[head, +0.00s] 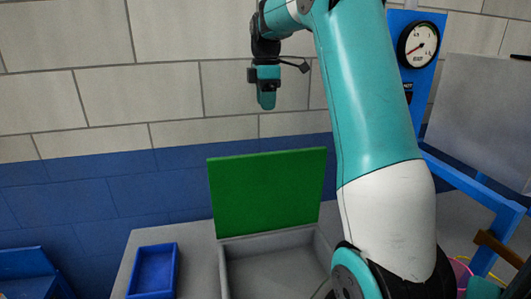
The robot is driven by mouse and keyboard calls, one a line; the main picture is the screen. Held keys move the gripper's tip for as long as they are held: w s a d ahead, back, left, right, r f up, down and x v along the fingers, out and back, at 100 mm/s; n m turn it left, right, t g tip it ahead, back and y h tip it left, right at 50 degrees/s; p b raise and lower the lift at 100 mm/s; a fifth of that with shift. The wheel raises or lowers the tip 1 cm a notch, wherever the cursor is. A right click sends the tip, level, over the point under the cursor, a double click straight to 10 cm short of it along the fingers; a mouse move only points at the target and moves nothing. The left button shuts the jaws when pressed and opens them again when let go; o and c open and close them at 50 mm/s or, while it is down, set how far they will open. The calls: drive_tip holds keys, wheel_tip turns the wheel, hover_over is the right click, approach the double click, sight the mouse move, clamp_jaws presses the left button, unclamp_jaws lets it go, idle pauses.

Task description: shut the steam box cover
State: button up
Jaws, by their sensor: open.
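A green flat cover (268,190) stands raised, nearly upright, along the back edge of an open grey box (228,272). A grey panel (480,105) stands raised at the right, by a blue frame (470,186) and a round dial gauge (418,44). No readable label tells which of these two is the steam box cover. My gripper (266,101) points down in front of the tiled wall, above the green cover in the picture and apart from it. It is open and holds nothing that I can see. My arm hides the right part of the grey box.
A small blue tray (153,271) sits left of the grey box on a grey top (122,283). Another blue container (22,264) is at the far left. A brown bar (498,248) and a pink round thing (460,272) are at the lower right, partly hidden.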

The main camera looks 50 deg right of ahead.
sight(265, 153)
wheel_tip(265, 153, down, 16)
drive_tip(key=p, duration=0.3)
drive_tip(key=shift+a, duration=0.1)
clamp_jaws()
